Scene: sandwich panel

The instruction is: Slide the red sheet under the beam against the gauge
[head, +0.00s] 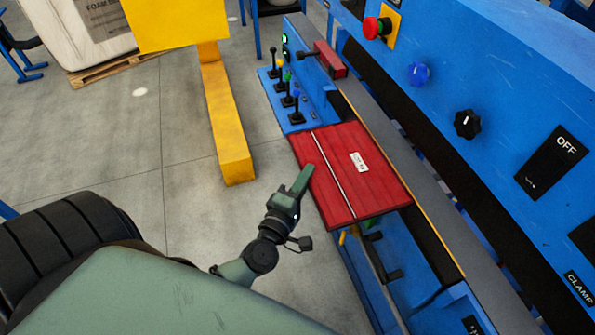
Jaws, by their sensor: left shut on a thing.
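The red sheet (378,191) lies flat on the blue machine bed, with a pale line across it and a small white label. Its right edge is beside the grey strip (409,173) in front of the beam. The blue beam (455,75) runs along the right, with a dark gap under its lower edge; the sheet is apart from this gap. My left gripper (303,183) is shut on the sheet's left edge; the fingertips are partly hard to make out. A red block (331,60) on the bed beyond the sheet may be the gauge; I cannot tell. My right gripper is not in view.
Several levers with coloured knobs (288,88) stand on a blue panel beyond the sheet. A yellow post (225,120) stands on the floor to the left. Black handles (382,262) sit below the sheet's near edge. The grey floor between post and machine is clear.

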